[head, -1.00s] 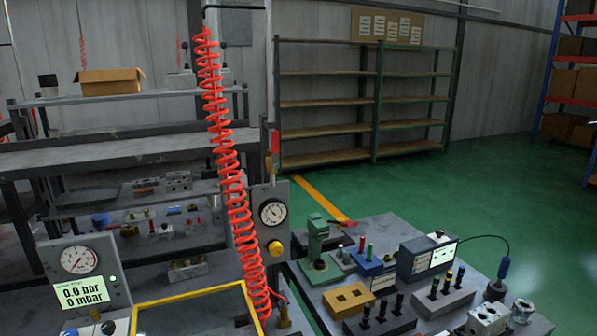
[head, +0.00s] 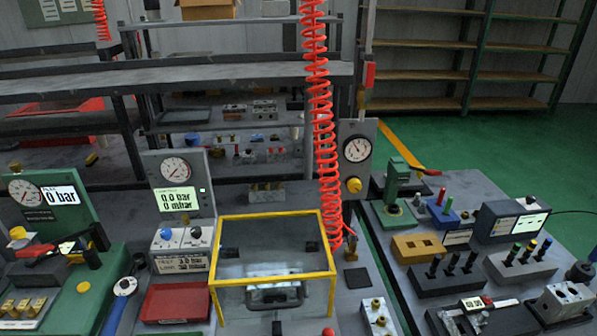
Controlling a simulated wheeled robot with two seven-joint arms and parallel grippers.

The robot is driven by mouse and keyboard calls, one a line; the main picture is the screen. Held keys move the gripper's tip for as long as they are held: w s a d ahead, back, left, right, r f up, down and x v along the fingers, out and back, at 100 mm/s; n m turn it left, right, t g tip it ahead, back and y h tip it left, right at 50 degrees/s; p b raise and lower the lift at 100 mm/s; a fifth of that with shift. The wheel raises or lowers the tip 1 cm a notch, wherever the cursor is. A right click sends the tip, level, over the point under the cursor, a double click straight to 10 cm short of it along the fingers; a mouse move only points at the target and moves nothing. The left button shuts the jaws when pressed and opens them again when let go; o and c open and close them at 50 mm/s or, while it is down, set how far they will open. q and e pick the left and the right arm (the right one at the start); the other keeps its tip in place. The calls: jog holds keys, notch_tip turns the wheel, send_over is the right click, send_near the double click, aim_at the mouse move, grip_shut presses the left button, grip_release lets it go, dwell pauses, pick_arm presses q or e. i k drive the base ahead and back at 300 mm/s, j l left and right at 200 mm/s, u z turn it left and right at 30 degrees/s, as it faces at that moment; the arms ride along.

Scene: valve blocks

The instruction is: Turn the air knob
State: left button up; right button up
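Several knobs are in view and I cannot read which one is labelled air. A yellow knob (head: 354,185) sits below a round gauge (head: 357,148) on a grey upright plate, to the right of the red coiled hose (head: 320,110). Another yellow knob (head: 18,233) is at the far left, by the green panel. Neither of my grippers is in the head view.
A yellow-framed clear box (head: 275,262) stands at front centre. A red tray (head: 176,303) lies to its left. The right bench holds a green press (head: 395,190), grey blocks and a display unit (head: 512,222). Green floor (head: 470,140) is open behind it.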

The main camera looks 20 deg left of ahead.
aim_at(196, 231)
jog(key=u, duration=0.4)
jog(key=j+u, duration=0.15)
jog(key=u, duration=0.7)
jog(key=j, duration=1.8)
jog(key=i+z, duration=0.05)
jog(key=i, duration=0.05)
